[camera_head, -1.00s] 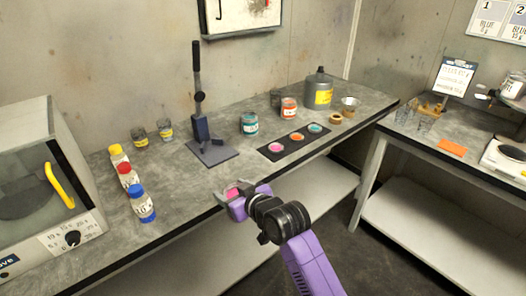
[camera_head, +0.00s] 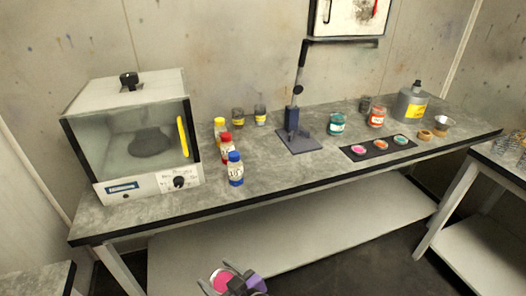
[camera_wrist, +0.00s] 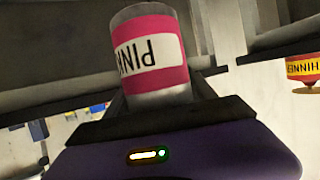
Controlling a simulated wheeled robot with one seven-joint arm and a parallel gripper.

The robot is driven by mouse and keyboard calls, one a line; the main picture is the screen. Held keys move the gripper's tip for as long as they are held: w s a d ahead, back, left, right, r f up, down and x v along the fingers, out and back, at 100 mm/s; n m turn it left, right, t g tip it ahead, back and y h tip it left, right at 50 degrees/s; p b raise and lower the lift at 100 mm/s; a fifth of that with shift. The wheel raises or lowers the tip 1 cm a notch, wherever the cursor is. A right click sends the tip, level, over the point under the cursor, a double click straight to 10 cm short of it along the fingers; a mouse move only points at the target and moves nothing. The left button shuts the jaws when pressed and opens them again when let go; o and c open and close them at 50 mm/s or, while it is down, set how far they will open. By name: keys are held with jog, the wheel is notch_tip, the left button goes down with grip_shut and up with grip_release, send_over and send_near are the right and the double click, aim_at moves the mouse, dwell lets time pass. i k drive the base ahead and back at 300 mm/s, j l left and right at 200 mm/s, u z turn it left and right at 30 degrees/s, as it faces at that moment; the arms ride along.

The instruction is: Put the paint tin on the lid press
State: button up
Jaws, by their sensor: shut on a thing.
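The paint tin (camera_head: 222,279), with pink paint showing at its top, is held in my gripper (camera_head: 231,284) at the bottom of the head view, in front of and below the bench edge. In the wrist view the tin (camera_wrist: 150,45) has a pink band and a white label, and my gripper (camera_wrist: 160,97) is shut on it. The lid press (camera_head: 293,122), dark blue with a raised lever, stands on the bench behind and to the right of my gripper. Its flat base plate (camera_head: 302,147) looks empty.
An oven (camera_head: 130,140) stands at the bench's left. Yellow, red and blue-capped bottles (camera_head: 235,170) stand between it and the press. Teal (camera_head: 336,125) and orange (camera_head: 376,117) tins stand right of the press, behind a dark strip with colour discs (camera_head: 380,147). Bench front is clear.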

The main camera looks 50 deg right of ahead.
aim_at(310, 150)
jog(key=l+u, duration=0.4)
jog(key=l, duration=0.2)
jog(key=l+u, duration=0.4)
jog(key=l, duration=0.2)
jog(key=k, duration=0.05)
